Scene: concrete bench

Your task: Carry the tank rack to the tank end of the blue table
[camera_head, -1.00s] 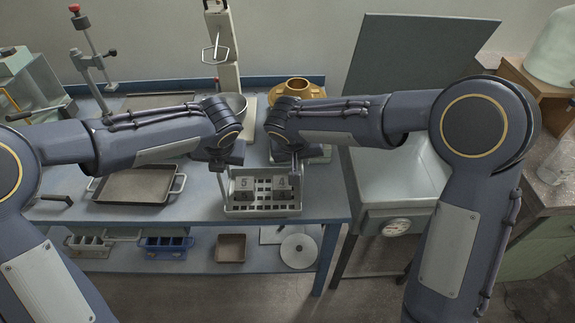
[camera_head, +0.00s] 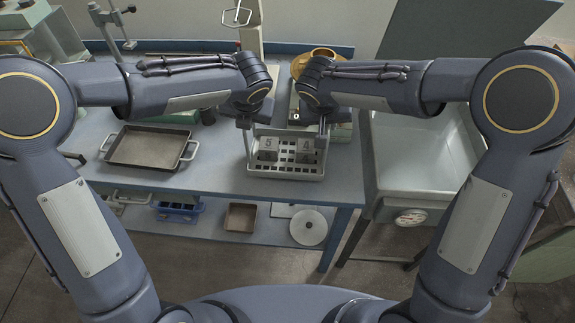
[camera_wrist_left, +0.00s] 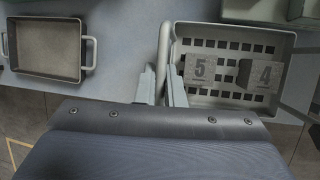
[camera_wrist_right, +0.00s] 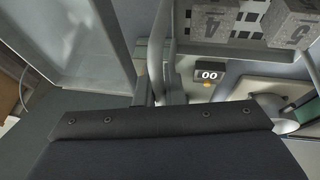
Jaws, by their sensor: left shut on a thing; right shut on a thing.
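The tank rack (camera_head: 285,172) is a pale grey slotted tray with upright end handles, near the front right of the blue table (camera_head: 225,172). Two grey blocks sit in it, numbered 5 (camera_head: 268,150) and 4 (camera_head: 306,151). My left gripper (camera_head: 247,128) is shut on its left handle, also seen in the left wrist view (camera_wrist_left: 163,85). My right gripper (camera_head: 323,127) is shut on its right handle. The rack looks about level; I cannot tell whether it clears the tabletop. The white tank (camera_head: 425,155) stands just right of the table.
A dark shallow pan (camera_head: 148,148) lies on the table left of the rack. A brass-coloured pot (camera_head: 312,62) stands behind my right gripper. The lower shelf holds a blue rack (camera_head: 178,212), a brown box (camera_head: 241,216) and a white disc (camera_head: 309,227). A dial (camera_head: 410,217) is on the tank's front.

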